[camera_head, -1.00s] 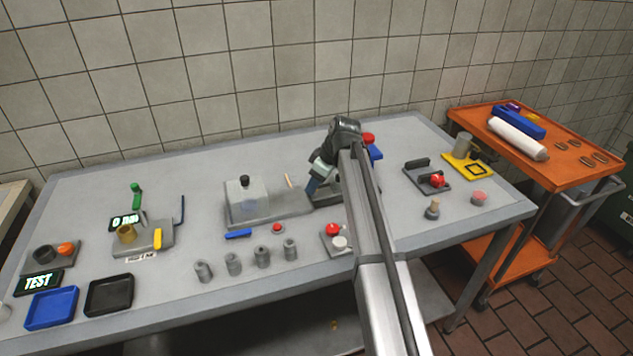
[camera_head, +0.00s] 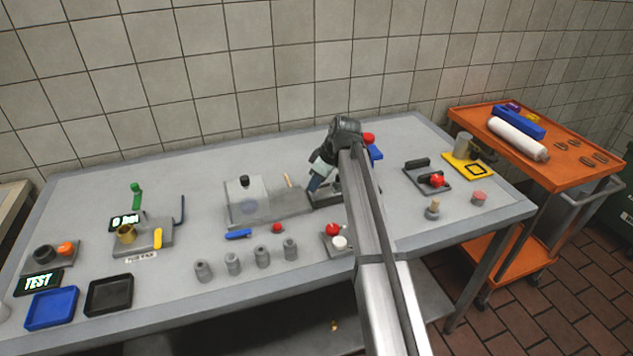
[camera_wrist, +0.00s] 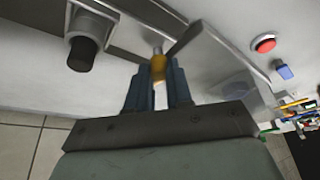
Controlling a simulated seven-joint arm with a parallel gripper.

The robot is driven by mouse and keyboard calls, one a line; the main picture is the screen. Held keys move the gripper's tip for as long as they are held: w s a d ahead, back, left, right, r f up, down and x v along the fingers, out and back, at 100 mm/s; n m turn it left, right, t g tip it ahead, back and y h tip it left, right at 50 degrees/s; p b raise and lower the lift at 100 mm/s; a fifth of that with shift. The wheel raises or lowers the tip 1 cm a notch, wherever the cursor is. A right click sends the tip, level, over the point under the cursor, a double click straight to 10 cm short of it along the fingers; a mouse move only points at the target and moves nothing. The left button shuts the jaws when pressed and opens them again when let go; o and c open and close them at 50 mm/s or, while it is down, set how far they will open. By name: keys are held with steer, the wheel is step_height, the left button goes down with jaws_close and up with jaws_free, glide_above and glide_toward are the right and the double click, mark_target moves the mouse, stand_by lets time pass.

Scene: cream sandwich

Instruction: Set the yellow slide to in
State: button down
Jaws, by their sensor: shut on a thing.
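In the wrist view my gripper (camera_wrist: 158,88) is shut on a small yellow knob (camera_wrist: 158,66), which has a pale metal tip beyond the fingers. I take this knob to be the yellow slide. In the head view my gripper (camera_head: 313,186) is low at the right end of the grey fixture (camera_head: 270,208) with the clear box (camera_head: 246,194). The knob in its fingers is hidden there. A thin tan-yellow peg (camera_head: 288,180) stands behind the fixture, just left of the gripper. I cannot tell whether it belongs to the slide.
A black cylinder (camera_wrist: 82,50) stands beside the fingers, and a clear panel (camera_wrist: 222,66) rises on their other side. A red button (camera_head: 277,228) and blue piece (camera_head: 238,234) lie in front of the fixture. Several grey cylinders (camera_head: 233,264) stand near the table's front edge.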

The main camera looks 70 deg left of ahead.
mark_target(324, 190)
steer(key=w, duration=0.4)
steer(key=shift+w, duration=0.15)
steer(key=c, duration=1)
jaws_free()
steer(key=v, duration=1.4)
